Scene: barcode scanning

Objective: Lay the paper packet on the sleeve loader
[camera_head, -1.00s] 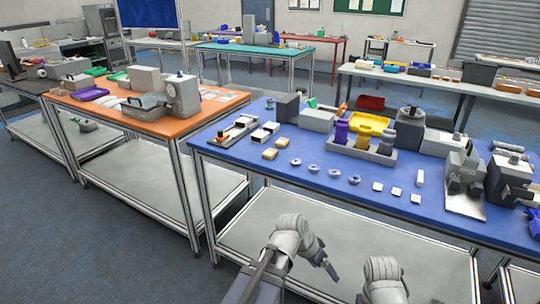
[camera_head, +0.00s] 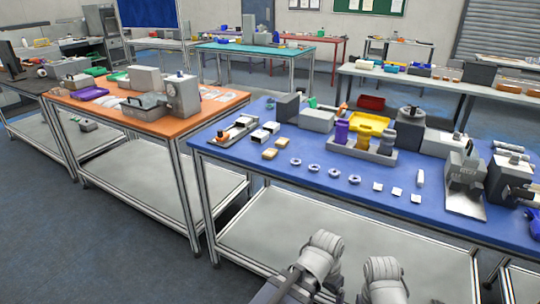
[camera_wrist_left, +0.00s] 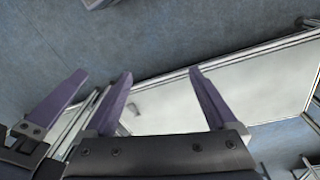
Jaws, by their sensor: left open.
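I cannot tell for sure which item is the paper packet. Small flat white squares (camera_head: 397,190) lie near the front edge of the blue table, and flat pale pieces (camera_head: 216,94) lie on the orange table. The sleeve loader is not clearly identifiable; a grey device with a sloping plate (camera_head: 464,200) stands at the right of the blue table. My left gripper (camera_wrist_left: 160,70) is open and empty in the left wrist view, above the floor and a pale lower shelf. A separate purple finger at that view's left may belong to my right gripper. Neither gripper shows clearly in the head view.
The blue table (camera_head: 300,178) holds a grey tray of bottles (camera_head: 362,152), a yellow bin (camera_head: 368,123), small rings and grey machines. The orange table (camera_head: 165,128) stands to its left. Open floor (camera_head: 110,240) lies at the front left.

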